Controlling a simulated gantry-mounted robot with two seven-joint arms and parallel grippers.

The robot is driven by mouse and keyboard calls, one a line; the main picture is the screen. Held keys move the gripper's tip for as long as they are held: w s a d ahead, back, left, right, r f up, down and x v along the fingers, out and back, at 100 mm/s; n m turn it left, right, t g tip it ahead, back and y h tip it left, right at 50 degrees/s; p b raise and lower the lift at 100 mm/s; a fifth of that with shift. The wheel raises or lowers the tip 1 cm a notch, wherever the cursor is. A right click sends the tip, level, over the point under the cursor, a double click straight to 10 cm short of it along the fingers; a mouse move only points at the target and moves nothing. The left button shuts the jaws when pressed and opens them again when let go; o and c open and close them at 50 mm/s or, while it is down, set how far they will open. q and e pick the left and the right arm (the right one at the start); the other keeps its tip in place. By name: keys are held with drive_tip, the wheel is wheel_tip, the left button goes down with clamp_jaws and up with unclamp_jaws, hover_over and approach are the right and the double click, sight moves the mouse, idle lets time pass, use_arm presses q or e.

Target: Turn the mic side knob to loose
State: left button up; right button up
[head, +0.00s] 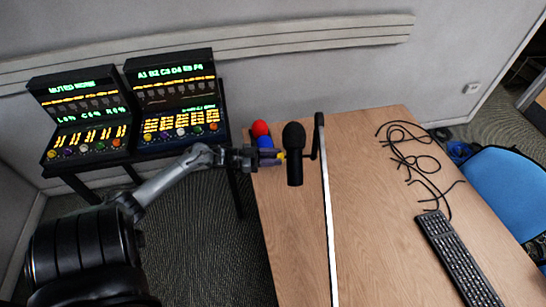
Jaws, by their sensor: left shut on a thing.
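A black microphone (294,148) with a round head is held upright above the near left part of the wooden table, beside a stand. A small yellow side knob (282,155) shows at its left side. My left gripper (276,157) reaches in from the left and is shut on this knob, its fingertips close against the microphone. The fingers hide most of the knob, so its turned position cannot be read. My right gripper is not in view.
A red-topped blue microphone (261,129) stands just behind my left gripper. A thin pale stand arm (328,220) runs along the table (375,240). Black cables (405,150) and a keyboard (455,255) lie right. Two lit consoles (180,95) stand left, a blue chair (510,185) right.

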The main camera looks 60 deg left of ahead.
use_arm(q)
drive_tip(key=shift+n+p, duration=0.7)
drive_tip(key=o, duration=1)
drive_tip(key=shift+o, duration=0.2)
drive_tip(key=v, duration=1.1)
